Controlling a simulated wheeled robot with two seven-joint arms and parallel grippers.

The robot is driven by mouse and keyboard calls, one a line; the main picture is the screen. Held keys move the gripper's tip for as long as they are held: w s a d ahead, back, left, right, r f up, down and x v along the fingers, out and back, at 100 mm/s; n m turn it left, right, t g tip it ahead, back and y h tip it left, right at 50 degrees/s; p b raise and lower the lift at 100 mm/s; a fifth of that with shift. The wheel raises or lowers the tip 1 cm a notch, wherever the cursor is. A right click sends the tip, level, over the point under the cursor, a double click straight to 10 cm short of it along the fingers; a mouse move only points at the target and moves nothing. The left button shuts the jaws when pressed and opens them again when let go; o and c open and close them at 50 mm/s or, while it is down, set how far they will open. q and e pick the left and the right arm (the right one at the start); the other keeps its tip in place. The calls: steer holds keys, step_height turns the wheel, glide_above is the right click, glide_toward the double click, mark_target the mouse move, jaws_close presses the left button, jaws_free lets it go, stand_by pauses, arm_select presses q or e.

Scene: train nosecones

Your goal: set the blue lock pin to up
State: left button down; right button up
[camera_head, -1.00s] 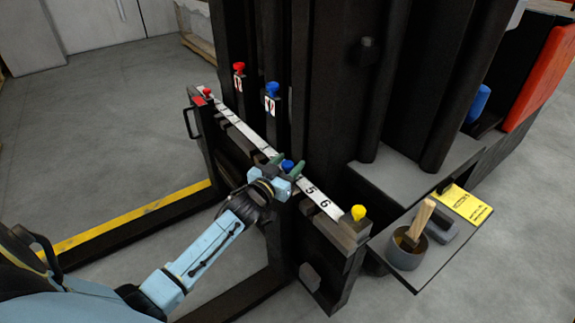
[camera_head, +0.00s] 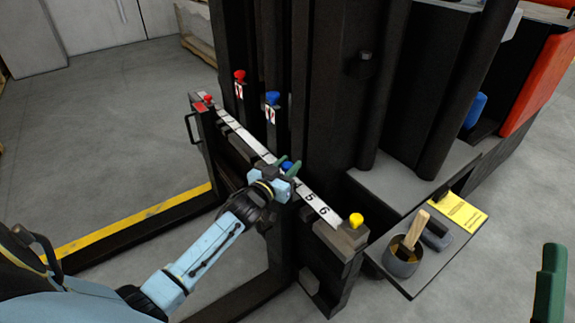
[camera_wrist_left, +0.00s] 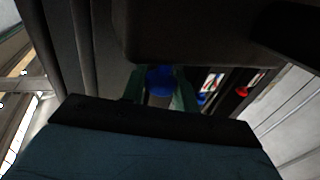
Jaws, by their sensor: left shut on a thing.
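A blue lock pin knob (camera_head: 287,165) sits on the numbered rail of the black carriage, and only its top shows between my left gripper's green fingers. My left gripper (camera_head: 288,166) is shut on this knob. In the left wrist view the blue knob (camera_wrist_left: 160,80) lies between the two green fingers (camera_wrist_left: 160,90), with a pale shaft below it. Whether the pin is up or down is hard to tell. One green finger of my right gripper (camera_head: 549,285) shows at the lower right edge, far from the pin.
Another blue knob (camera_head: 272,98) and red knobs (camera_head: 240,76) (camera_head: 208,99) stand further back. A yellow knob (camera_head: 356,220) is at the rail's near end. A side shelf (camera_head: 412,283) holds a cup with a wooden handle (camera_head: 415,231). Dark mast columns stand close behind the rail.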

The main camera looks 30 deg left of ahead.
arm_select(q)
steer(key=shift+r+p, duration=0.35)
steer(key=shift+r, duration=0.2)
arm_select(e)
steer(key=shift+w+a+f+g, duration=0.1)
steer(key=shift+w+f+g, duration=0.45)
steer(key=shift+g, duration=0.25)
arm_select(q)
steer(key=c, duration=1.1)
jaws_free()
steer(key=shift+r, duration=0.1)
arm_select(e)
steer(key=shift+s, duration=0.1)
arm_select(q)
steer(key=shift+s, duration=0.15)
